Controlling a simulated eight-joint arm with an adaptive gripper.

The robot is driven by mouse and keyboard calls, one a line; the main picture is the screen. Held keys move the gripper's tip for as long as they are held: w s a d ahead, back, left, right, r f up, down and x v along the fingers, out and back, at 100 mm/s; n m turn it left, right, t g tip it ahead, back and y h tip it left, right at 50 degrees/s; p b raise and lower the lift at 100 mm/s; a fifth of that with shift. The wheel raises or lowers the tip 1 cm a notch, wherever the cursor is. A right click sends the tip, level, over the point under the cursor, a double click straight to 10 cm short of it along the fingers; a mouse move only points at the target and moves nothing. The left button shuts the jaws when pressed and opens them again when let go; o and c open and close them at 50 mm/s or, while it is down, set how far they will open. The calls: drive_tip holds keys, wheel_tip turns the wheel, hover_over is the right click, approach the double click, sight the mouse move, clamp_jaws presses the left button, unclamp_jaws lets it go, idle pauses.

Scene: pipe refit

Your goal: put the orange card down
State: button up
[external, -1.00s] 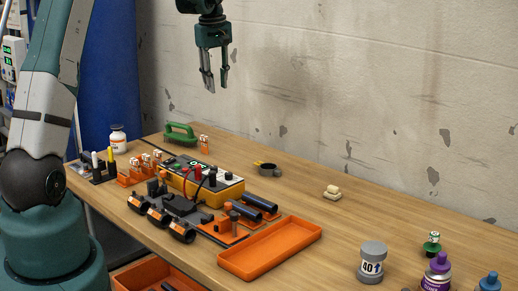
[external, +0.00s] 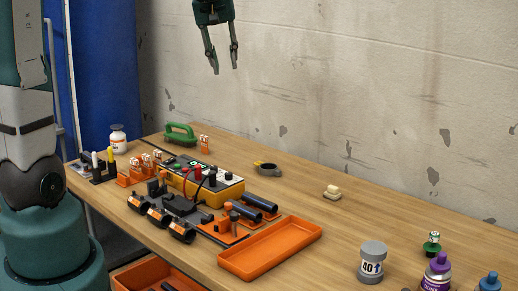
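My gripper (external: 225,68) hangs high above the back of the bench, in front of the wall. Its two fingers point down and are spread, with nothing visible between them. I see no orange card in the gripper. I cannot clearly pick out an orange card on the bench either. A small orange-and-white piece (external: 204,143) stands near the back edge, too small to identify. An orange tray (external: 270,249) lies at the front of the bench and looks empty.
A yellow meter box (external: 207,185) with leads stands mid-bench, beside black clamps (external: 160,216) and dark pipes (external: 254,207). A green-handled tool (external: 181,132) lies at the back. A grey pot (external: 372,262) and purple-capped bottle (external: 438,270) stand right. The wood right of centre is mostly clear.

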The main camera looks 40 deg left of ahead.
drive_tip(key=s+d+f+m+t, duration=0.1)
drive_tip(key=s+d+m, duration=0.2)
drive_tip(key=s+d, duration=0.3)
drive_tip(key=s+d+f+m+t, duration=0.1)
drive_tip(key=s+d+m, duration=0.2)
drive_tip(key=s, duration=0.9)
drive_tip(key=s+d+f+m+t, duration=0.1)
drive_tip(key=s+d+m+t, duration=0.1)
drive_tip(key=s+d, duration=0.7)
drive_tip(key=shift+s+d+f+m+h, duration=0.2)
drive_tip(key=shift+m+h, duration=0.2)
drive_tip(key=shift+m, duration=0.2)
